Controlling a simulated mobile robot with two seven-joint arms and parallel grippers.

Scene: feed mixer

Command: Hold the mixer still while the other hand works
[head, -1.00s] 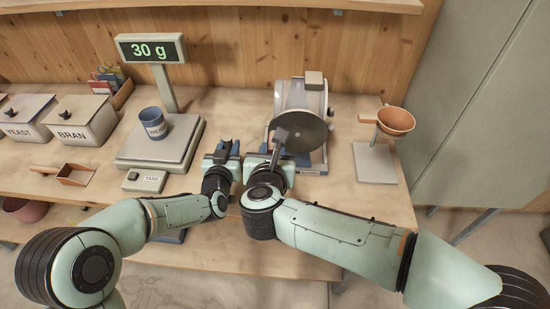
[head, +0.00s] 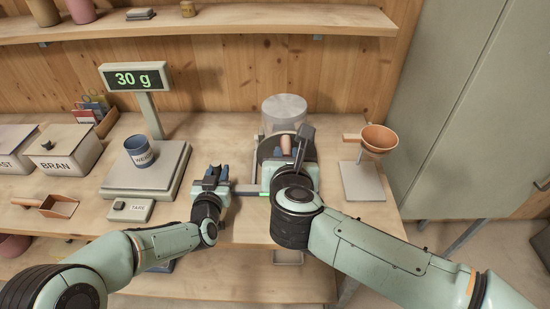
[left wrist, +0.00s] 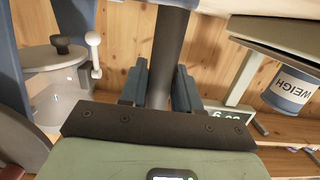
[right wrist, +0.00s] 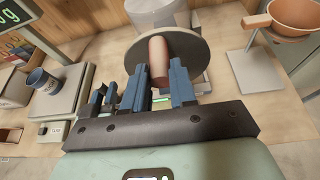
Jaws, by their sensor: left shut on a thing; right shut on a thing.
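The mixer has a clear grey drum (head: 285,108) and a dark round disc (head: 266,147) with a brown crank handle (head: 286,144). My right gripper (head: 288,164) is shut on this handle; the right wrist view shows the handle (right wrist: 159,62) between the fingers in front of the disc (right wrist: 196,52). My left gripper (head: 214,176) is left of the mixer, shut on a dark grey bar (left wrist: 171,45) that stands between its fingers in the left wrist view. The drum (left wrist: 55,72) shows there at left. The bar's join to the mixer is hidden.
A scale (head: 130,190) with a blue WEIGH cup (head: 139,151) stands at left; its display (head: 145,76) reads 30 g. Lidded bins (head: 64,148) and a scoop (head: 50,205) lie further left. An orange funnel (head: 378,138) on a stand (head: 362,184) is at right.

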